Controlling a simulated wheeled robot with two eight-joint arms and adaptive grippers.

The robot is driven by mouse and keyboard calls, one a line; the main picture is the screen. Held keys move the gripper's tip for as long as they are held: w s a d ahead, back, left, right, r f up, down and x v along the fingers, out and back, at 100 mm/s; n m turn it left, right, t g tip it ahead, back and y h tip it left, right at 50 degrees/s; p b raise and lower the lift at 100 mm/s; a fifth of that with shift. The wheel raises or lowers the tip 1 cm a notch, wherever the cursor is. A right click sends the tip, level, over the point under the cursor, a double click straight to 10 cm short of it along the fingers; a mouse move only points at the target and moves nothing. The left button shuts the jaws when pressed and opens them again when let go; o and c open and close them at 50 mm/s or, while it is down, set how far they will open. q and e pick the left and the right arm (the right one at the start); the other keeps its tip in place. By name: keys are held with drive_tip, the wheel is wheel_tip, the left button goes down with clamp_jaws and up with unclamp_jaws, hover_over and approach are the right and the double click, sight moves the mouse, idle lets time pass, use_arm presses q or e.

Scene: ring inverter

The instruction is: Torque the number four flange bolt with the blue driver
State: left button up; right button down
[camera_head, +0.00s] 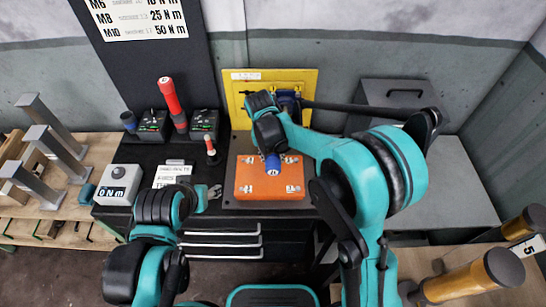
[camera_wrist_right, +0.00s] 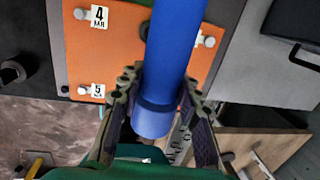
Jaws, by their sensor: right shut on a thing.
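An orange flange plate (camera_head: 243,180) with several bolts lies on the dark bench. In the right wrist view the plate (camera_wrist_right: 120,55) carries labels "4 M8" and "5 M8", and the number four bolt (camera_wrist_right: 80,13) sits left of its label. My right gripper (camera_head: 271,147) is over the plate, shut on the blue driver (camera_head: 273,165). The driver (camera_wrist_right: 172,60) lies between both fingers in the wrist view; its far end is out of that frame, so contact with a bolt cannot be told. My left gripper (camera_head: 206,196) is left of the plate; its finger opening is unclear.
A tall red driver (camera_head: 170,97) and a smaller red-topped one (camera_head: 211,147) stand to the left. A box (camera_head: 117,186) reads "0 Nm". A yellow panel (camera_head: 240,84) stands behind the plate. A grey cabinet (camera_head: 440,180) is right. A wall sign (camera_head: 140,18) lists torques.

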drive_tip(key=shift+w+r, duration=0.1)
drive_tip(key=shift+w, duration=1)
idle(1.6)
drive_tip(key=shift+s, duration=2.55)
